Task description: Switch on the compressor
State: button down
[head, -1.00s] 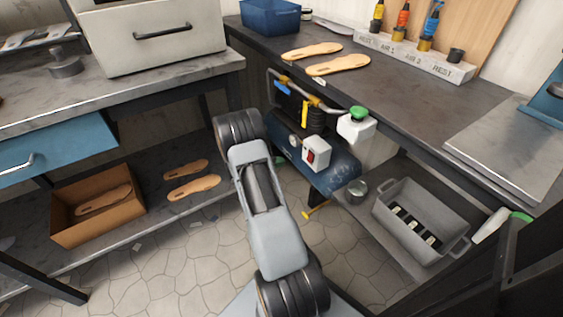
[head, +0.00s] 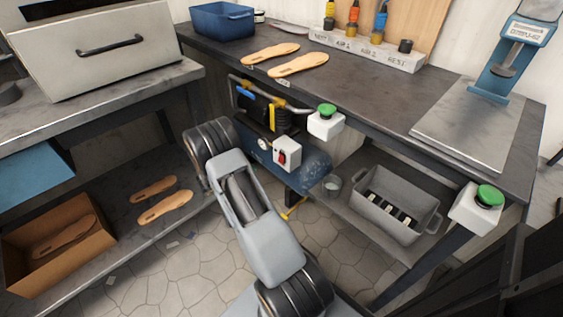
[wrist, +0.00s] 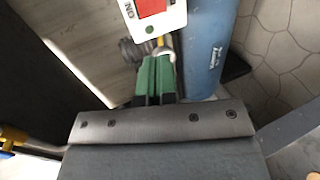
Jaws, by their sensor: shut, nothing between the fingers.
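The compressor has a blue tank (head: 312,172) under the dark workbench, and the tank also shows in the wrist view (wrist: 205,50). A white switch box (head: 289,147) with a red rocker (head: 282,158) sits on its front. In the wrist view the red rocker (wrist: 152,6) is at the top edge, cut off, with the word ON printed beside it. My gripper (wrist: 157,75) has green fingers that are shut and empty, just below the switch box in that picture. I cannot tell whether they touch it. In the head view my arm hides the gripper.
Green buttons on white boxes sit on the bench edge (head: 326,112) and front right corner (head: 482,200). A grey bin (head: 400,205) and a small round tin (head: 332,184) stand on the lower shelf. Yellow-handled valve (head: 292,209) is low by the tank. Tiled floor is open.

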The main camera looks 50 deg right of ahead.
aim_at(281, 157)
jog(key=shift+d, duration=0.1)
jog(key=b+x, duration=0.3)
jog(key=x, duration=1.1)
jog(key=shift+b, duration=0.35)
jog(key=shift+d+f+b, duration=0.15)
jog(key=shift+b, duration=0.25)
jog(key=shift+r, duration=0.35)
jog(key=shift+d+r, duration=0.1)
jog(key=shift+r, duration=0.6)
